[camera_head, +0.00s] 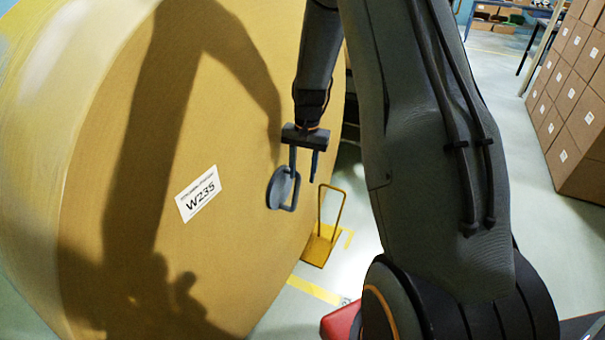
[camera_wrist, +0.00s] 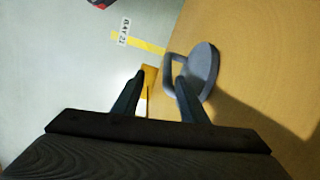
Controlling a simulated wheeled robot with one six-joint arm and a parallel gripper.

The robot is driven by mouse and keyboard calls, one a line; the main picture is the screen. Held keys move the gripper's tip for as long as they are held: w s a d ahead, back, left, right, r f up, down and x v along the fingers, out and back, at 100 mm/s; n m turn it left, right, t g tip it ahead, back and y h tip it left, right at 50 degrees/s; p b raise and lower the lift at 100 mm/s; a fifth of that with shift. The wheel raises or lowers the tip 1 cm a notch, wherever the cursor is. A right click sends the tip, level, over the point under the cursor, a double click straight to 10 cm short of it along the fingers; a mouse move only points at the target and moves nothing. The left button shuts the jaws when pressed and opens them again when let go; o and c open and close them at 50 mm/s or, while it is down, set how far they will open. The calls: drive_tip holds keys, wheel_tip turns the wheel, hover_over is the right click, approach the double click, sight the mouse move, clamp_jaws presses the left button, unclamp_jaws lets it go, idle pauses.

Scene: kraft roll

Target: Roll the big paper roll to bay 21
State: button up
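The big paper roll (camera_head: 235,120) fills the left of the head view, its flat brown end facing my arm, with a white W235 label (camera_head: 198,193). A grey round disc with a loop handle (camera_head: 281,188) sits on that end, and it also shows in the wrist view (camera_wrist: 203,70). My gripper (camera_head: 303,177) is at this handle, fingers apart, pointing down in the head view. In the wrist view the right fingertip overlaps the loop; I cannot tell if it touches. Nothing is clamped between the fingers. A floor label (camera_wrist: 124,31), apparently reading BAY 21, lies beyond.
A yellow chock with a tall loop handle (camera_head: 321,243) stands on the floor close beside the roll. Yellow floor tape (camera_head: 314,290) runs near it. Stacked cartons (camera_head: 572,110) stand at the right. A red object (camera_head: 342,320) shows at the bottom. Open floor lies between roll and cartons.

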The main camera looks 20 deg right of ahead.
wheel_tip(320, 180, up, 6)
drive_tip(key=p, duration=0.3)
drive_tip(key=shift+s+d+p, duration=0.1)
drive_tip(key=shift+s+p, duration=0.05)
drive_tip(key=shift+p, duration=0.25)
idle(0.8)
drive_tip(key=s+a+r+n, duration=0.2)
drive_tip(key=s+a+r, duration=0.1)
drive_tip(key=s, duration=0.5)
drive_tip(key=s+a+r+n, duration=0.3)
drive_tip(key=s+a+r, duration=0.1)
drive_tip(key=s, duration=0.4)
drive_tip(key=s+a+r+n, duration=0.3)
drive_tip(key=s+a, duration=0.2)
drive_tip(key=s, duration=0.4)
drive_tip(key=shift+a+r+h, duration=0.25)
drive_tip(key=shift+r+h, duration=0.1)
drive_tip(key=shift+h, duration=0.05)
